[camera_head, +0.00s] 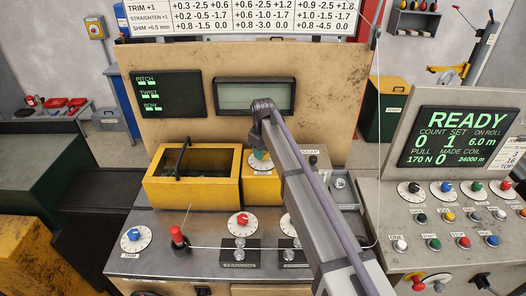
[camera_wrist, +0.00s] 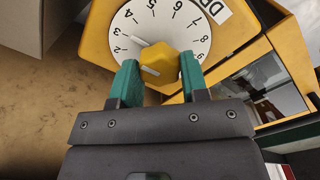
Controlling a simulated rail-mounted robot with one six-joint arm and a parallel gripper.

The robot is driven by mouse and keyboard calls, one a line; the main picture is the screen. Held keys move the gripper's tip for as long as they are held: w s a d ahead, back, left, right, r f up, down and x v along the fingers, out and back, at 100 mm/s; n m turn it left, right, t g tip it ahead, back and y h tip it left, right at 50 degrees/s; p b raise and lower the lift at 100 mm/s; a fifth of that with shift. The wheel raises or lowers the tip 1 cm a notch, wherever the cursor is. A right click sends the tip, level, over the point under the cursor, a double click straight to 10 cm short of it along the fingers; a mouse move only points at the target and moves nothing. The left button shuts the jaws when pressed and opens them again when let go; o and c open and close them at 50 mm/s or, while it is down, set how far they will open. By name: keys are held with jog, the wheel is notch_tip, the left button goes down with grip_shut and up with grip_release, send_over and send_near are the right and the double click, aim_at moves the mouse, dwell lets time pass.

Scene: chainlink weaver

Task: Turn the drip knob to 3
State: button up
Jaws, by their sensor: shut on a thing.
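The drip knob (camera_wrist: 158,60) is yellow with a white pointer, set on a white numbered dial (camera_wrist: 188,22) beside a partly cut-off label starting "DR". In the wrist view its pointer is directed up-left, at about the 3. My gripper (camera_wrist: 157,74) has its two teal fingers on either side of the knob, shut on it. In the head view the dial (camera_head: 261,167) shows on the yellow box, and my gripper's fingers (camera_head: 260,153) are over it. The knob there is largely hidden by my gripper and arm.
An open-topped yellow bath box (camera_head: 160,188) with a black handle stands left of the dial. Other dials, such as the red knob (camera_head: 242,220) and blue trim knob (camera_head: 134,235), sit on the front bench. The right console screen (camera_head: 455,138) reads READY. A thin wire runs across the bench.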

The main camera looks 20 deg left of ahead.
jog(key=shift+n, duration=0.6)
jog(key=o, duration=0.9)
jog(key=shift+o, duration=0.2)
notch_tip(320, 180, up, 11)
jog(key=p, duration=1.1)
jog(key=shift+f, duration=0.15)
